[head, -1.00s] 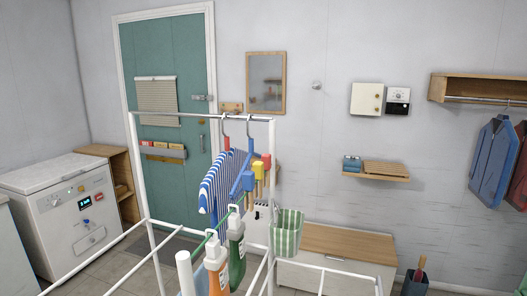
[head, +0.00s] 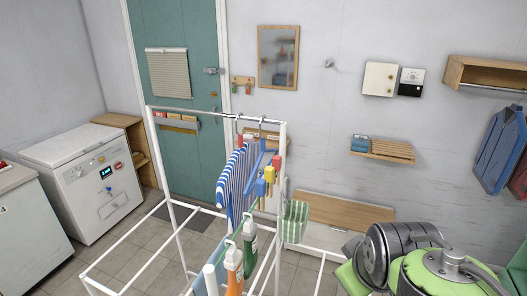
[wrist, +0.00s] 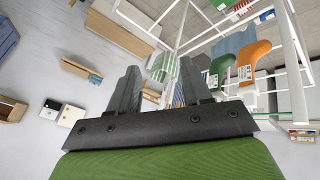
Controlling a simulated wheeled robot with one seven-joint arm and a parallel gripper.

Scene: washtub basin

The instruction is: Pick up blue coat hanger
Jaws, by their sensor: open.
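The blue coat hanger (head: 257,168) hangs by its hook from the top rail of the white drying rack in the head view. A blue-and-white striped cloth (head: 236,180) hangs just left of it, and coloured pegs cluster at its right side. My gripper (wrist: 158,68) shows in the wrist view with its two dark fingers wide apart and nothing between them. It is apart from the hanger. I cannot make out the hanger in the wrist view; the striped cloth (wrist: 179,95) shows partly behind the right finger.
The white rack (head: 284,215) also carries a green striped bag (head: 294,222) and bottles, including an orange one (head: 233,268). A wooden-topped bench (head: 345,212) stands behind. A wall shelf (head: 382,150) is at the right.

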